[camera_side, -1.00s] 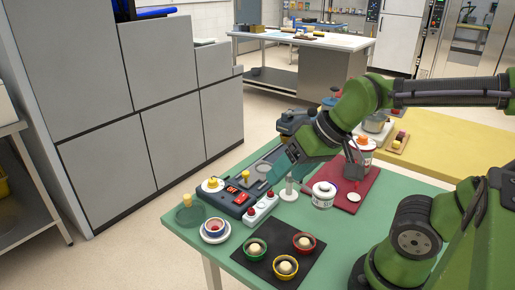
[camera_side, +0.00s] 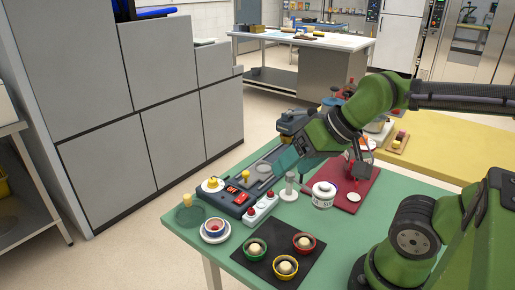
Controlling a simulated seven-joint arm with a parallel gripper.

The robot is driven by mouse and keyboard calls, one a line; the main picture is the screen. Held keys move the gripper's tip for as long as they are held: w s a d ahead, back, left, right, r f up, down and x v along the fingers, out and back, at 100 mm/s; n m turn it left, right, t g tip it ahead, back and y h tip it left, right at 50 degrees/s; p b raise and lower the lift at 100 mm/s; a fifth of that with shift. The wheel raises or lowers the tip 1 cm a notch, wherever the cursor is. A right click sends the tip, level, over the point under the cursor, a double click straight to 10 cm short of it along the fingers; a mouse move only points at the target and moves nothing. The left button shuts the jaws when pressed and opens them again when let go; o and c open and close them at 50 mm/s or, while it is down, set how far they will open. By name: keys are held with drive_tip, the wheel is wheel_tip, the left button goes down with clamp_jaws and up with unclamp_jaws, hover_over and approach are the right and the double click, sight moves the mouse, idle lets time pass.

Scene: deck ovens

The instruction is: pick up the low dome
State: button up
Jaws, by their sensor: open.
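Several see-through covers with yellow knobs stand at the left of the green table. One is a green-tinted cover (camera_side: 190,216) at the table's left corner. A yellow knob (camera_side: 245,176) shows behind the dark control box, where any cover is hard to make out. I cannot tell for sure which of these is the low dome. My gripper (camera_side: 276,174), with teal fingers, is open above the back of the control box, right of these covers and apart from them. Its fingertips are small and partly hidden.
The dark control box (camera_side: 238,196) has red displays. Nearby are a white block with red buttons (camera_side: 261,207), a white-and-blue bowl (camera_side: 215,230), a black mat (camera_side: 259,268) with small bowls, a white canister (camera_side: 323,194) and a red board (camera_side: 350,203).

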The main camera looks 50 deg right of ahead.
drive_tip(key=o, duration=0.6)
drive_tip(key=n+g+h, duration=0.2)
drive_tip(key=n+g, duration=0.4)
hover_over(188, 206)
drive_tip(key=s+d, duration=0.1)
wheel_tip(188, 206, down, 7)
drive_tip(key=f, duration=0.5)
drive_tip(key=w+f, duration=0.1)
drive_tip(key=f, duration=1)
drive_tip(key=shift+w+a+f, duration=0.15)
drive_tip(key=shift+w, duration=0.25)
